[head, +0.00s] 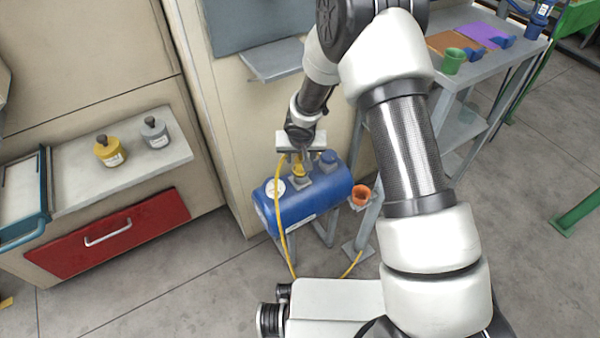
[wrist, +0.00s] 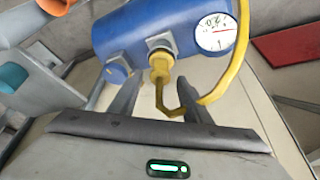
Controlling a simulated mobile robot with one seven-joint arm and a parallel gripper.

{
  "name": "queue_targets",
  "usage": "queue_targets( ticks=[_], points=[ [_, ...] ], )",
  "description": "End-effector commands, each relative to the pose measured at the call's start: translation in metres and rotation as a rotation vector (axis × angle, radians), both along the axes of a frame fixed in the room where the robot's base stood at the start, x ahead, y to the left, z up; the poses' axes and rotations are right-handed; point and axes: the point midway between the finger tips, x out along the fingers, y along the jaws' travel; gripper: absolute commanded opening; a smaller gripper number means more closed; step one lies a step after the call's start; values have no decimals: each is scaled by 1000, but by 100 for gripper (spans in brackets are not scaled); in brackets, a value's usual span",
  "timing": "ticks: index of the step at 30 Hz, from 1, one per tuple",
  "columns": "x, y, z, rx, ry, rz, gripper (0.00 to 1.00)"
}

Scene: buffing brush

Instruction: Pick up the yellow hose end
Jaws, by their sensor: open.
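The yellow hose end (wrist: 161,66) sits at a grey square fitting on the blue tank (wrist: 115,35). From it the yellow hose bends and runs off to the right, past the gauge. In the head view the hose end (head: 299,171) is partly hidden under my gripper (head: 297,158), which is over the tank (head: 318,205). In the wrist view my gripper (wrist: 157,82) is open, with one finger on each side of the hose end and hose. I see no finger closed on it.
A round white gauge (wrist: 215,32) is on the tank beside the hose. An orange cup-like piece (head: 361,195) is right of the tank. A grey shelf (head: 170,165) at left holds a yellow pot and a grey pot. A red drawer (head: 110,235) is below.

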Motion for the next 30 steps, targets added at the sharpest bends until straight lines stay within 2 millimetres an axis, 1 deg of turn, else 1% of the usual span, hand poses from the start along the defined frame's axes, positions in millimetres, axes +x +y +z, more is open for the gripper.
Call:
queue_targets(
  ticks=[9,12,19,20,21,25,27,30],
  points=[
    [20,2,-40,0,3,0,44],
    [24,2,-45,-1,1,0,44],
    [24,2,-45,0,0,0,44],
    [24,2,-45,-1,1,0,40],
    [24,2,-45,0,1,0,34],
    [24,2,-45,-1,1,0,12],
    [24,2,-45,0,0,0,6],
    [24,2,-45,0,0,0,6]
  ],
)
